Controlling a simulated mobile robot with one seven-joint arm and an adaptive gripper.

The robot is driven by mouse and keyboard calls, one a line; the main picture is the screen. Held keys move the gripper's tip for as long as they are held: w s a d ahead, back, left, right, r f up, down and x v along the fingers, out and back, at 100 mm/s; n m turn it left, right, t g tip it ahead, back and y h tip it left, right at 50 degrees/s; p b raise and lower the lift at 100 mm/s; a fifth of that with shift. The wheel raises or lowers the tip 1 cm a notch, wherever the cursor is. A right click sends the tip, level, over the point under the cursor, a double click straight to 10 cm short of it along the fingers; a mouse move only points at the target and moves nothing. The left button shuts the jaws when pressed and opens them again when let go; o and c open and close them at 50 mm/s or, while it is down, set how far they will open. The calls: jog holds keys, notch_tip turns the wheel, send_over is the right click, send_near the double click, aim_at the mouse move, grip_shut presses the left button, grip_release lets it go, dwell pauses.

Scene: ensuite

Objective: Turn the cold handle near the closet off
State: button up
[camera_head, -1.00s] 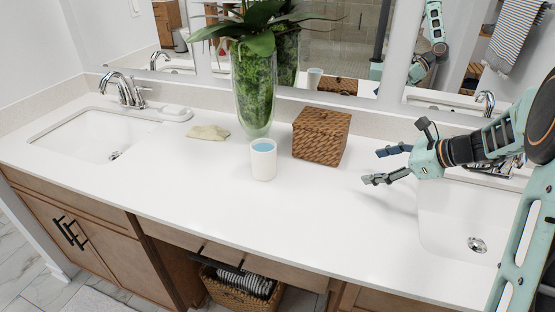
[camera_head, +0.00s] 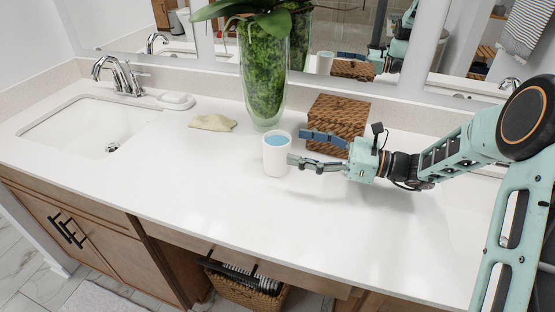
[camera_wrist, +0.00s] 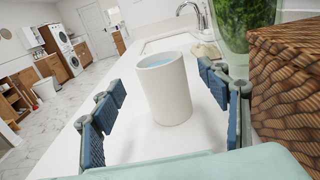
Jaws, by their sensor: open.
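In the head view, a chrome faucet with side handles (camera_head: 122,77) stands behind the left sink (camera_head: 92,128). The frames do not show which handle is the cold one or whether it is on. My gripper (camera_head: 300,149) is open and empty above the counter, its fingers pointing left toward a white cup (camera_head: 277,158) with blue inside. In the wrist view the cup (camera_wrist: 165,95) stands upright, seen between and beyond the open fingers. The faucet (camera_wrist: 192,14) shows behind it. The right sink's faucet is mostly hidden by my arm, its reflection showing in the mirror.
A woven box (camera_head: 335,117) sits right beside my fingers. A tall glass vase with a plant (camera_head: 264,90) stands behind the cup. A folded cloth (camera_head: 213,122) and a white soap dish (camera_head: 176,101) lie toward the left sink. The counter's front middle (camera_head: 215,185) is clear.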

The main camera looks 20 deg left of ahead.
aim_at(265, 139)
jog(key=a, duration=0.6)
jog(key=shift+s+a, duration=0.3)
jog(key=shift+s, duration=0.05)
grip_shut()
